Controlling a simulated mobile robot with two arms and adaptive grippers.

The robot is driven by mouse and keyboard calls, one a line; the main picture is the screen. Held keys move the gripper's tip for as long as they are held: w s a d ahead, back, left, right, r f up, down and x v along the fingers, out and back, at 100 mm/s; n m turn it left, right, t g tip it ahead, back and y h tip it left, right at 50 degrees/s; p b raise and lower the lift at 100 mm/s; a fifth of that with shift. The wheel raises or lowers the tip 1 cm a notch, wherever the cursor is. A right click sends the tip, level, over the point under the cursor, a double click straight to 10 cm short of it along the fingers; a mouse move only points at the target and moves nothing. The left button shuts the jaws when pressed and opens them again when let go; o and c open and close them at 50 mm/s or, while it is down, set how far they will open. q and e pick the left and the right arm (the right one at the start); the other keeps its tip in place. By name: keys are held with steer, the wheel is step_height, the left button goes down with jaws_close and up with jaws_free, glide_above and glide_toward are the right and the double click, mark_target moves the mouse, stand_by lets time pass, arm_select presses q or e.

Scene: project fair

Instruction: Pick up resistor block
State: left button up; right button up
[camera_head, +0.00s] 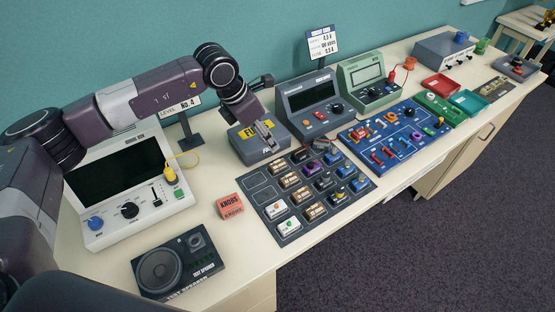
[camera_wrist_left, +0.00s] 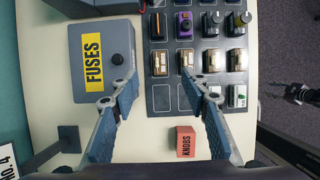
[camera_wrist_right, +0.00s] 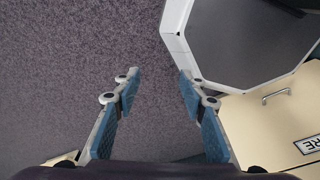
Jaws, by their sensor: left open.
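Several tan blocks with banded cylinders, which look like resistor blocks, sit in a row on the dark grid mat (camera_head: 258,186). One tan block (camera_head: 290,180) is near the middle of that row. In the left wrist view a tan block (camera_wrist_left: 162,63) sits on the mat (camera_wrist_left: 162,98), ahead of the finger gap. My left gripper (camera_head: 265,134) is open and empty, above the fuse box area beside the mat. Its fingers show in the left wrist view (camera_wrist_left: 160,100), with the right finger partly covering the mat. My right gripper (camera_wrist_right: 158,88) is open and empty over the carpet.
A grey FUSES box (camera_head: 248,148) stands beside the mat, close below my left gripper. A red KNOBS box (camera_head: 230,206) and a black test speaker (camera_head: 178,262) are nearer. A blue board (camera_head: 372,157) and meters (camera_head: 310,98) stand beyond. Empty mat cells lie on its left.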

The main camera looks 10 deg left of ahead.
arm_select(q)
steer(key=b, duration=0.6)
glide_toward(277, 164)
steer(key=shift+p+x, duration=0.3)
steer(key=shift+x, duration=0.8)
steer(key=p+x, duration=0.3)
steer(key=x, duration=0.3)
steer(key=shift+d+f, duration=0.1)
steer(key=shift+f, duration=0.05)
steer(key=shift+w+f, duration=0.1)
steer(key=shift+f, duration=0.1)
jaws_close()
arm_select(e)
steer(key=f, duration=0.1)
steer(key=s+f, duration=0.1)
steer(key=f, duration=0.1)
steer(key=shift+f, duration=0.2)
